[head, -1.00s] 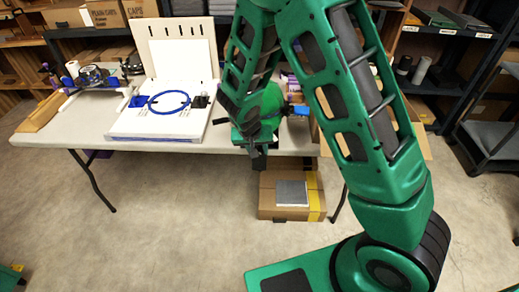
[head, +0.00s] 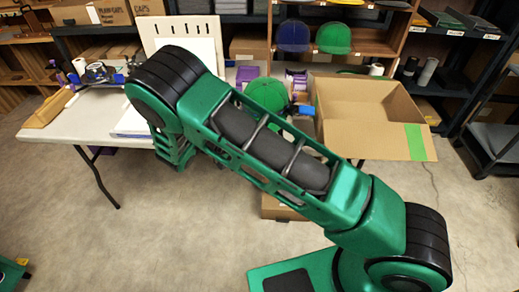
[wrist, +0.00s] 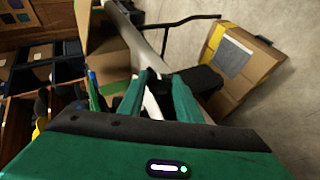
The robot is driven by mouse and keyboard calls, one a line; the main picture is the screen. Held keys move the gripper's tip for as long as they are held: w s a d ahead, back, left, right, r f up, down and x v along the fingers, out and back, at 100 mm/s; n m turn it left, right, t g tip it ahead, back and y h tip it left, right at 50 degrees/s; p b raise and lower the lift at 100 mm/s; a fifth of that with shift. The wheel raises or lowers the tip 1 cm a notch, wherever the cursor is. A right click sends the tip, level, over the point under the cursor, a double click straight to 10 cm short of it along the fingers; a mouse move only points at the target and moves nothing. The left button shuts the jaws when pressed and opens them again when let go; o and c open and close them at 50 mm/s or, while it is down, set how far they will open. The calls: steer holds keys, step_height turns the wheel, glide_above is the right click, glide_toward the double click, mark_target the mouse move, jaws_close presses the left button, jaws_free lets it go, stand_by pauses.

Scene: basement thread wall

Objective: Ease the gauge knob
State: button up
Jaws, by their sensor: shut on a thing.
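My gripper (wrist: 160,82) shows in the wrist view, its two green fingers closed on a small dark part at the table edge. This part appears to be the gauge knob (wrist: 152,77), mostly covered by the fingers. A dark bar (wrist: 203,79) extends right of the fingertips. In the head view my arm hides the gripper and the knob. A green cap (head: 267,94) sits on a stand at the table's right end, with a blue part (head: 302,109) beside it.
The white table (head: 60,128) has another cap fixture (head: 97,72) at its left. An open carton (head: 375,108) stands at the right. A closed box (wrist: 243,70) lies on the floor below the table.

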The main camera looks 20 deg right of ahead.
steer(key=shift+d+f+h, duration=0.1)
steer(key=shift+f+h, duration=0.05)
steer(key=shift+h, duration=0.55)
steer(key=o, duration=1)
steer(key=shift+o, duration=0.2)
steer(key=shift+n, duration=0.3)
steer(key=w+v, duration=0.1)
steer(key=v, duration=0.9)
steer(key=shift+s+a, duration=0.4)
steer(key=shift+a, duration=0.1)
